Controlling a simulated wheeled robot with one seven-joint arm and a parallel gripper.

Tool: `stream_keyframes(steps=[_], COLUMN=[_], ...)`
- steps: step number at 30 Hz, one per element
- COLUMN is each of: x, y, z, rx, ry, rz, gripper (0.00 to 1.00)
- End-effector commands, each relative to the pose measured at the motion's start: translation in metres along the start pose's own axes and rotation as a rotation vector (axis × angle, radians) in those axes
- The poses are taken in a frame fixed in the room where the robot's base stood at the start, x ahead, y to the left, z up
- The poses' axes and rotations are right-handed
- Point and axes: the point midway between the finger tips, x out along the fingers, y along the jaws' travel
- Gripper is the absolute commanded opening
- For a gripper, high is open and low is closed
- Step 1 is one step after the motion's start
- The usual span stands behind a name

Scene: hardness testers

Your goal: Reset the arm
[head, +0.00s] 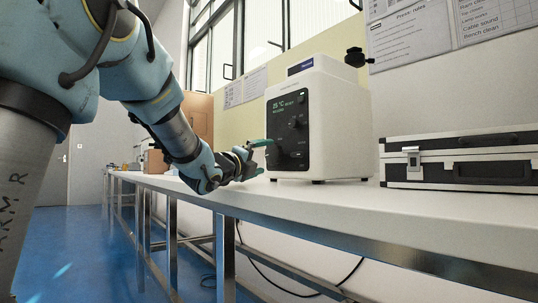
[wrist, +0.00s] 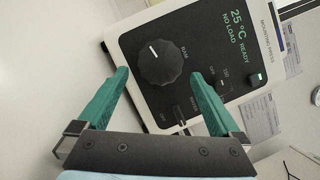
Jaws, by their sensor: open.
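My gripper (head: 262,157) is at the front panel of a white mounting press (head: 340,115) on the bench. In the wrist view my gripper (wrist: 165,95) has its two green fingers spread apart with nothing between them. Beyond the fingers is the press's black panel, with a large round knob (wrist: 163,62), a smaller knob (wrist: 224,82) and a power switch (wrist: 181,115). The panel's display (wrist: 238,22) reads 25 °C, READY, NO LOAD. I cannot tell whether a fingertip touches the panel. My arm (head: 170,115) reaches in from the left.
A black and silver case (head: 460,160) stands on the white bench (head: 420,207) to the right of the press. Wall notices (head: 415,40) hang behind. A cable (head: 300,293) hangs below the bench. Blue floor (head: 75,250) is open at the left.

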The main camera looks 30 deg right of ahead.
Motion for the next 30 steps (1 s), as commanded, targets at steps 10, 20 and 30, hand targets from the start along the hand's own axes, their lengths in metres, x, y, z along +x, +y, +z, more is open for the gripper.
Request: stream_keyframes(steps=[10, 20, 30], x=[-0.017, -0.016, -0.008], y=[0.000, 0.000, -0.040], z=[0.000, 0.000, 0.020], rx=[0.001, 0.000, 0.000], ry=[0.000, 0.000, 0.000], rz=[0.000, 0.000, 0.000], gripper=[1.00, 1.00, 1.00])
